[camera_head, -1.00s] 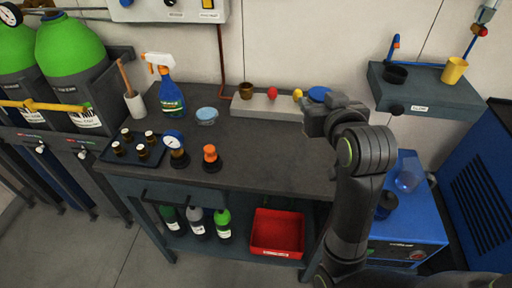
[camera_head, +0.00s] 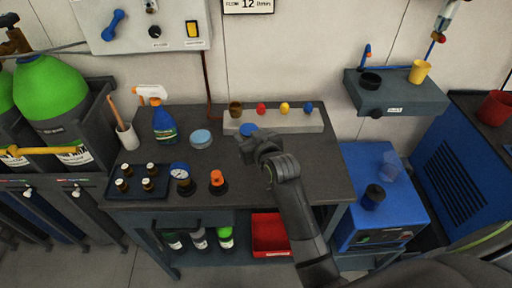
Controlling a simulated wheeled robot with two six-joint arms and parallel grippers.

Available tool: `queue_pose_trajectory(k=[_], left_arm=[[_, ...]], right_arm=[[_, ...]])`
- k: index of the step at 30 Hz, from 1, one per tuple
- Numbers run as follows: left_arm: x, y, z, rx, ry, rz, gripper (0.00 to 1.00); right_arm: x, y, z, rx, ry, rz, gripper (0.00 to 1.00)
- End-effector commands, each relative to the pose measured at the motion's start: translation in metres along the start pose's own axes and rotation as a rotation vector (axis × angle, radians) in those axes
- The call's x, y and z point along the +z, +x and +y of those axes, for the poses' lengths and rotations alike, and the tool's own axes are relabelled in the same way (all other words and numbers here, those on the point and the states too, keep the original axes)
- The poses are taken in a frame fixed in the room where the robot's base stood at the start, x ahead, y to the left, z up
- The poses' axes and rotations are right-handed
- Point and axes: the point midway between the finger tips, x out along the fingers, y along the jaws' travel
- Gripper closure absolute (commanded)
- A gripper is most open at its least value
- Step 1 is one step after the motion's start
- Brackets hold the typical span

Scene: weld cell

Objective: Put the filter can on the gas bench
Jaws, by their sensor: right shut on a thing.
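My right gripper (camera_head: 260,145) is shut on a round blue-topped thing (camera_head: 249,130), which I take to be the filter can. Most of it is hidden behind the gripper. It is over the dark grey gas bench (camera_head: 245,185), in front of the pale ledge. I cannot tell whether it touches the bench top. My left gripper is not in view.
A spray bottle (camera_head: 163,122), a light-blue-lidded tub (camera_head: 201,138), a gauge (camera_head: 181,177), an orange-topped fitting (camera_head: 217,181) and a tray (camera_head: 118,195) stand on the bench's left part. A ledge (camera_head: 290,123) with coloured knobs runs along its back. The bench's right part is clear.

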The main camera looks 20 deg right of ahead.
Motion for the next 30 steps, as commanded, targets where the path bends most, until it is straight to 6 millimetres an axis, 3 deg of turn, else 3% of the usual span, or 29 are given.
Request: queue_pose_trajectory(k=[10, 23, 24, 28, 30], left_arm=[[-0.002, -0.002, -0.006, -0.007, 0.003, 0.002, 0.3], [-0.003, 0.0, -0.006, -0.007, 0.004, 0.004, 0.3], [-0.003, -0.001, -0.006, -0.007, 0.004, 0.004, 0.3], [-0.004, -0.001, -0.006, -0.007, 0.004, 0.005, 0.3], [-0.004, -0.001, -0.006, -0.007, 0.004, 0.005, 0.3]], right_arm=[[0.038, 0.012, 0.0, 0.0, 0.0, -0.001, 0.76], [0.045, 0.014, 0.0, 0.0, 0.0, 0.001, 0.76], [0.045, 0.014, 0.0, 0.0, 0.0, 0.001, 0.48], [0.044, 0.014, 0.0, 0.0, 0.0, 0.001, 0.31], [0.044, 0.014, 0.0, 0.0, 0.0, 0.001, 0.3]])
